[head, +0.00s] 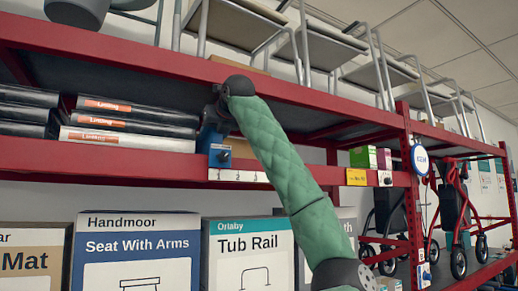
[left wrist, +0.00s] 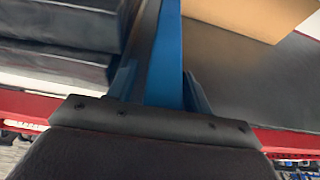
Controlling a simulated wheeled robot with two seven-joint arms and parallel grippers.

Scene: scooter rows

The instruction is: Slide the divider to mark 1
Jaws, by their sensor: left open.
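The blue divider (head: 210,137) stands at the front of the middle red shelf, just right of a stack of long packs. Its blue foot (head: 220,156) sits at the shelf's front edge. My left gripper (head: 214,118) is at the divider's upper part, partly hidden by my green-sleeved wrist. In the left wrist view the divider (left wrist: 166,50) runs between the two open fingers (left wrist: 160,88), one on each side; whether they touch it I cannot tell. A white strip with number marks (head: 238,176) lies along the shelf edge, right of and below the foot; part is behind my arm.
Long dark and white packs with orange labels (head: 105,120) lie left of the divider. The shelf above (head: 150,50) hangs close over my wrist. A cardboard box (left wrist: 250,15) shows right of the divider. Large boxes (head: 140,250) stand below. Green and pink boxes (head: 363,157) stand farther right.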

